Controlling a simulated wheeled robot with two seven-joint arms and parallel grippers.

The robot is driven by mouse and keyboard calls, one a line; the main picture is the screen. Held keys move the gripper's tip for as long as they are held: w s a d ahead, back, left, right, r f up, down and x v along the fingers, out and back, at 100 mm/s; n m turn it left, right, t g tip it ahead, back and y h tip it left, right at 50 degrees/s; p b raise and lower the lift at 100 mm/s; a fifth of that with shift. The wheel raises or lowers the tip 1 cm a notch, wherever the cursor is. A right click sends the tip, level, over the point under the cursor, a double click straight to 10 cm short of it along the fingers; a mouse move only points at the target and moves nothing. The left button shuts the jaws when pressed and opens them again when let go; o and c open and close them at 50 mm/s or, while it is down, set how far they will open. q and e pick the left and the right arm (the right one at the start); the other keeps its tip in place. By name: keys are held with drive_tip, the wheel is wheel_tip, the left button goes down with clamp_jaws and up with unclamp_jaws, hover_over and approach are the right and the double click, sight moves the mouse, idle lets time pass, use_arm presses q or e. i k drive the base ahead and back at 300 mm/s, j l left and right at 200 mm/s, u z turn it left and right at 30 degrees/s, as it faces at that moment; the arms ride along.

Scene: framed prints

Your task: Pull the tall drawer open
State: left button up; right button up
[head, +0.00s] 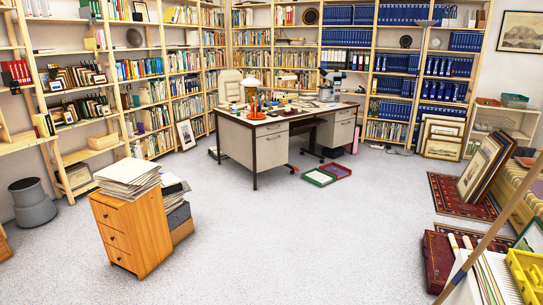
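A desk (233,140) with a pale body and dark legs stands in the middle distance. Its near pedestal has a shallow upper drawer (272,128) and a taller drawer front (271,150) below it, both looking shut. Its far pedestal (342,130) also has drawer fronts. A wooden cabinet (152,232) at the front left has several shut drawers with dark knobs. I cannot tell from the picture which drawer the task names. Neither of my grippers is in view.
Papers (127,175) are piled on the wooden cabinet. A green tray (319,178) lies on the floor by the desk. Framed prints (483,168) lean on the right above a red rug (447,195). A grey bin (33,203) stands left. The central floor is clear.

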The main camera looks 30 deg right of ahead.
sight(273, 150)
drive_tip(key=i+l+z, duration=0.3)
drive_tip(key=i+l, duration=0.15)
drive_tip(key=i+l+z, duration=0.3)
drive_tip(key=i, duration=0.3)
drive_tip(key=i+l+z, duration=0.15)
drive_tip(key=i+z, duration=0.15)
drive_tip(key=i, duration=0.3)
drive_tip(key=i+z, duration=0.3)
drive_tip(key=i, duration=2.7)
